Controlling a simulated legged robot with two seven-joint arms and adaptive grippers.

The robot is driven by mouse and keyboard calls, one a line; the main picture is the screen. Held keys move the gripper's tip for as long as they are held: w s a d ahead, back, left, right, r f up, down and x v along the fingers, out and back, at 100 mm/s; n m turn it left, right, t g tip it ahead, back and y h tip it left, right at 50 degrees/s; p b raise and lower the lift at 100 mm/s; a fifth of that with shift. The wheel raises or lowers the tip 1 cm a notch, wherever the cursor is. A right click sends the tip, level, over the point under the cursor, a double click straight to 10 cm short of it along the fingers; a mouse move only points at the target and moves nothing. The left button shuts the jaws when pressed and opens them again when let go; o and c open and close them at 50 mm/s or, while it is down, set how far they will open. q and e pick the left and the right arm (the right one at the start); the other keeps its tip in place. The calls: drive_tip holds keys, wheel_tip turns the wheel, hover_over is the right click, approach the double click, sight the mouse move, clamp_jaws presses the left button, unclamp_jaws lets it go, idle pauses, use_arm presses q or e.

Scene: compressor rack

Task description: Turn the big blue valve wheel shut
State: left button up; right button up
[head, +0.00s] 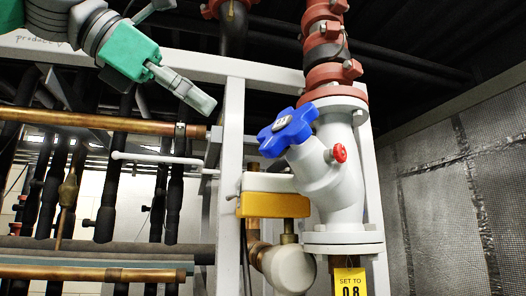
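The big blue valve wheel (287,132) sits on a white slanted valve body (330,175) in the middle of the head view. Its lobed rim and pale hub label face up and to the left. My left gripper (201,101) comes in from the upper left, with a green body and grey fingers. Its fingertips point down and right, and in the picture they end left of and above the wheel, apart from it. The fingers overlap from this angle, so their opening does not show. My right gripper is not in view.
A yellow box (274,205) is below the wheel. A white frame post (231,165) stands left of it, and a copper pipe (100,123) runs across behind. A yellow tag (349,282) hangs below.

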use_arm(q)
drive_tip(key=v, duration=1.1)
idle(0.3)
drive_tip(key=shift+r, duration=0.1)
